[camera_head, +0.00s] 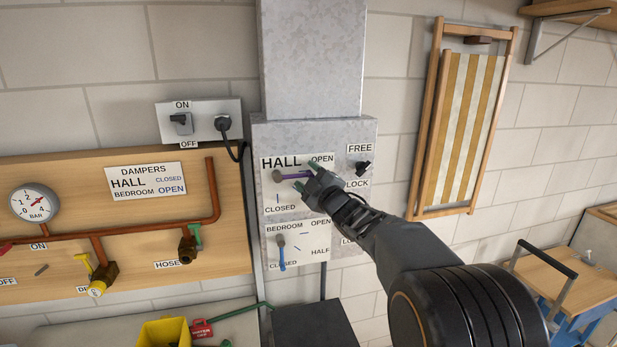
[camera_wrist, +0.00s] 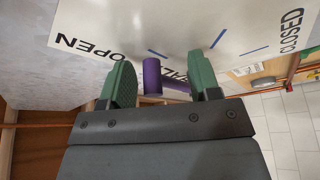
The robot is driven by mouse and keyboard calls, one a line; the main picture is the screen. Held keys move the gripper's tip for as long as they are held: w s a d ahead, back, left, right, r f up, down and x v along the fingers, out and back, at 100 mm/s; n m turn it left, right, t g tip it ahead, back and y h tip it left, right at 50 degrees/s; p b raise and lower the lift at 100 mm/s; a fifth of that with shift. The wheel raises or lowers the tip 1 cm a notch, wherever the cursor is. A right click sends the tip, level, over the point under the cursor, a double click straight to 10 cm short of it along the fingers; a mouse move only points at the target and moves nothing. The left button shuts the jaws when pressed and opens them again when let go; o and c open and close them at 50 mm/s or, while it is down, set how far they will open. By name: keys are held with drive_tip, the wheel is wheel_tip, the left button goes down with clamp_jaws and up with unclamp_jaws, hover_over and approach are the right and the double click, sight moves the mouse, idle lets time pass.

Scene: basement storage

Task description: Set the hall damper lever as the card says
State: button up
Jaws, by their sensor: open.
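The card (camera_head: 146,181) reads DAMPERS, HALL CLOSED, BEDROOM OPEN. The purple hall lever (camera_head: 290,176) sits on the HALL plate of the grey duct box and points right, roughly level. OPEN is at the plate's upper right and CLOSED at its lower left. My gripper (camera_head: 306,177) is open at the lever's free end. In the wrist view the purple handle (camera_wrist: 152,76) lies between the two green fingers, with gaps on both sides. The HALF label behind it is partly hidden. The dark FREE/LOCK knob (camera_head: 363,167) is right of the plate; its setting is hard to read.
The bedroom lever (camera_head: 282,252) is just below, pointing down. A switch panel (camera_head: 199,121) with a plug and cable is at the upper left. A pipe board with a gauge (camera_head: 34,203) fills the left. A folded deck chair (camera_head: 465,120) hangs on the right.

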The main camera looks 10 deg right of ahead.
drive_tip(key=shift+r, duration=0.1)
clamp_jaws()
idle(0.3)
drive_tip(key=shift+b, duration=0.3)
